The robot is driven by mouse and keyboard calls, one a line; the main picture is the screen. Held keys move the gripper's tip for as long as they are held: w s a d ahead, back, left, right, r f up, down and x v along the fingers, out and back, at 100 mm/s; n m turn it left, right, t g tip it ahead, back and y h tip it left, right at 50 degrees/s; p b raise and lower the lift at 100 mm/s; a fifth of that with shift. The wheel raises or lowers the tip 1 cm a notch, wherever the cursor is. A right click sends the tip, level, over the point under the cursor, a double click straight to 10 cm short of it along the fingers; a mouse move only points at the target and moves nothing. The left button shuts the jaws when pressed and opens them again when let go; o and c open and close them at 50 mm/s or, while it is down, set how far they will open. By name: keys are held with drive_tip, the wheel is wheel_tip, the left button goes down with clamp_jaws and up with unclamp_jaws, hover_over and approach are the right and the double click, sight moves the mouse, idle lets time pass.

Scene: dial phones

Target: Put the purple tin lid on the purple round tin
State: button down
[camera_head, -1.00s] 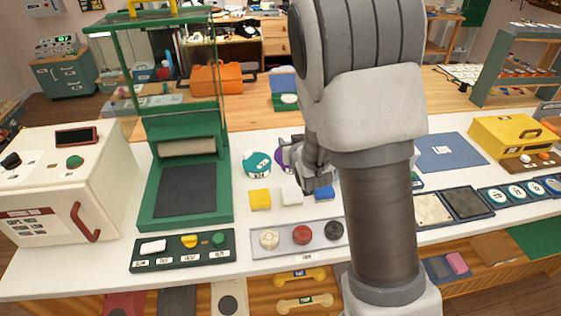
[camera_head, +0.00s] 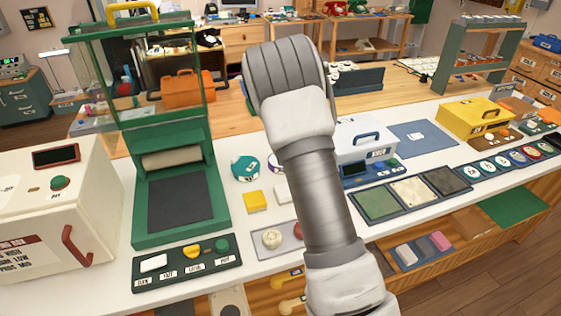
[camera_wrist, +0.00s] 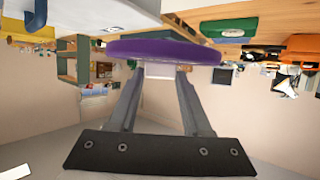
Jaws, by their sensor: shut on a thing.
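My gripper (camera_wrist: 160,72) is shut on the purple tin lid (camera_wrist: 165,52) in the wrist view, with the flat round lid across its fingertips. In the head view my arm hides the gripper and the lid. A round thing with a purple edge, likely the purple round tin (camera_head: 275,163), shows only in part beside my arm. A teal round tin (camera_head: 245,168) stands just left of it on the white counter.
A green press (camera_head: 177,200) and a cream machine (camera_head: 60,210) stand at the left. A yellow block (camera_head: 255,202) lies in front of the tins.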

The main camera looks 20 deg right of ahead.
drive_tip(key=w+d+f+m+g+h, duration=0.1)
drive_tip(key=w+d+f+m, duration=0.15)
drive_tip(key=d, duration=0.25)
drive_tip(key=shift+n, duration=0.45)
drive_tip(key=a+f, duration=0.2)
drive_tip(key=a, duration=0.2)
drive_tip(key=a+f, duration=0.2)
drive_tip(key=a, duration=0.1)
drive_tip(key=a+f+b, duration=0.1)
drive_tip(key=a+f, duration=0.1)
drive_tip(key=a, duration=0.2)
drive_tip(key=shift+a, duration=0.3)
drive_tip(key=shift+f+b, duration=0.3)
drive_tip(key=shift+f, duration=1.75)
drive_tip(key=shift+f, duration=0.1)
drive_tip(key=shift+f, duration=0.15)
drive_tip(key=shift+c, duration=1.7)
unclamp_jaws()
